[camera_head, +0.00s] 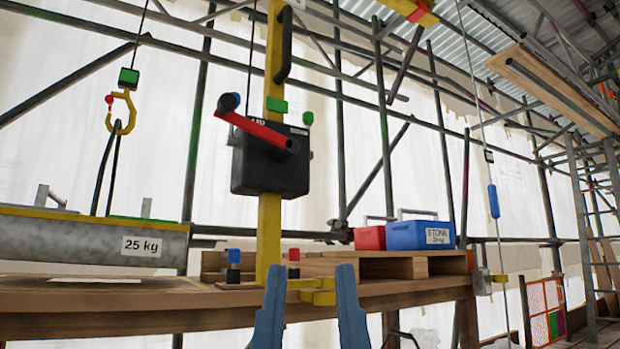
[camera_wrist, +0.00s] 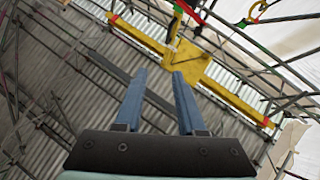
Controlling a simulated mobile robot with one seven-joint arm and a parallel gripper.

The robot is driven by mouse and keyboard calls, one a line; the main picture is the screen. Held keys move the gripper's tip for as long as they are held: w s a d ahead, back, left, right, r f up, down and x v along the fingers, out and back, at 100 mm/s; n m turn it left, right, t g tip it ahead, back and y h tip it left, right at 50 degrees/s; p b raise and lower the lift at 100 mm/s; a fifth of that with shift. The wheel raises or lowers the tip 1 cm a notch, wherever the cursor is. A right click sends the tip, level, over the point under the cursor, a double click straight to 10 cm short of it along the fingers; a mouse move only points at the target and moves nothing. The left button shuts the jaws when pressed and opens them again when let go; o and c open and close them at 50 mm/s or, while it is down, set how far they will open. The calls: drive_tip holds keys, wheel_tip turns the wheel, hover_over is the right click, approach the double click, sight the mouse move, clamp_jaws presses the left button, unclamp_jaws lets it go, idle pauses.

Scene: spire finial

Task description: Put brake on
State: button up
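A black winch box (camera_head: 270,165) is fixed to an upright yellow mast (camera_head: 270,235) in the head view. A red lever (camera_head: 255,132) slants across its upper front, with a dark blue knob (camera_head: 228,102) at its left end. A green tab (camera_head: 276,104) and a green knob (camera_head: 308,118) show above the box. I cannot tell which part is the brake. My gripper (camera_head: 310,270) points upward below and in front of the box, open and empty. In the wrist view my gripper (camera_wrist: 157,74) has its fingers apart, below the yellow beam (camera_wrist: 185,62).
A yellow hook (camera_head: 121,112) hangs at left above a grey 25 kg load (camera_head: 80,240). A wooden bench (camera_head: 130,303) holds a blue knob (camera_head: 233,256), a red knob (camera_head: 293,254), a red box (camera_head: 369,238) and a blue box (camera_head: 420,235). Scaffold poles stand behind.

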wheel_tip(320, 180, up, 6)
drive_tip(key=p, duration=0.5)
drive_tip(key=shift+r, duration=0.1)
clamp_jaws()
wheel_tip(320, 180, up, 64)
drive_tip(key=p, duration=6.4)
drive_tip(key=shift+f, duration=0.2)
drive_tip(key=shift+a, duration=0.1)
drive_tip(key=shift+a, duration=0.1)
